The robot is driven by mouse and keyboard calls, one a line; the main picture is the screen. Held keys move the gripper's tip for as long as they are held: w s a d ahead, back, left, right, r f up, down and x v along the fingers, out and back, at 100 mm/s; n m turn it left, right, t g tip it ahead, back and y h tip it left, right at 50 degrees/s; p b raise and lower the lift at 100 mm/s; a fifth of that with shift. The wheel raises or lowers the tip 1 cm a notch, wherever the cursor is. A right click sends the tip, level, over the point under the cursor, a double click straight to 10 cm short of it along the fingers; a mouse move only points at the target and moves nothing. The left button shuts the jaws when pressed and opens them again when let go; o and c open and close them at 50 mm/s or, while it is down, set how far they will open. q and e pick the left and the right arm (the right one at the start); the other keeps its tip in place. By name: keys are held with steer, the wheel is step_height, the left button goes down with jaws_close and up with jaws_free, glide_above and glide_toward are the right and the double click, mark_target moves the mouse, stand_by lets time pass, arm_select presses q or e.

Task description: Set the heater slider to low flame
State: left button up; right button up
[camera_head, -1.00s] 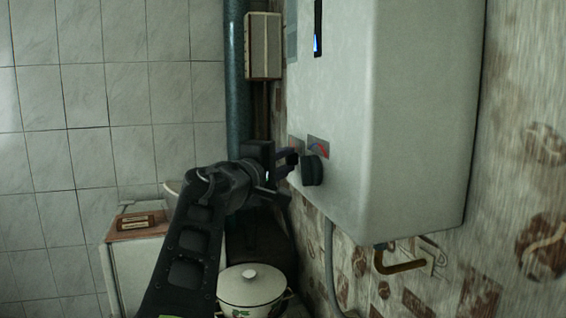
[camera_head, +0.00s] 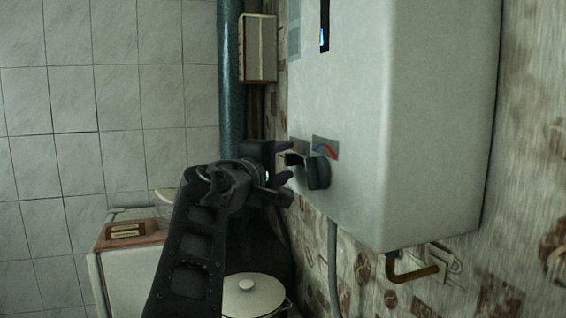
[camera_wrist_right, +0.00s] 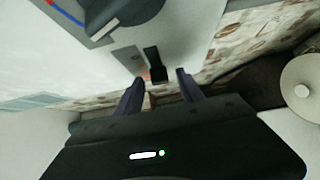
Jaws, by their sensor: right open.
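The white heater (camera_head: 420,130) hangs on the right wall. It shows a round dark knob (camera_head: 317,172) beside a red-and-blue marked plate. Left of the knob, the black slider tab (camera_head: 293,158) sticks out from a small grey plate. My right gripper (camera_head: 288,163) is open, with its fingertips close to the tab, one above and one below it. In the right wrist view, the slider tab (camera_wrist_right: 155,66) lies between and just beyond the two spread fingers (camera_wrist_right: 158,88). I cannot tell whether either finger touches it. My left gripper is not in view.
The knob (camera_wrist_right: 128,14) is close to the fingers. A blue flame shows in the heater's window (camera_head: 323,38). A lidded white pot (camera_head: 250,298) stands below. A dark vertical pipe (camera_head: 231,90) and a wall box (camera_head: 258,47) are behind. A bent brass pipe (camera_head: 412,272) hangs under the heater.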

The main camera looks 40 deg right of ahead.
steer(key=shift+a+f, duration=0.1)
steer(key=shift+a, duration=0.1)
steer(key=b+v, duration=0.2)
steer(key=v, duration=0.5)
steer(key=shift+s+a+b, duration=0.2)
steer(key=shift+b, duration=0.15)
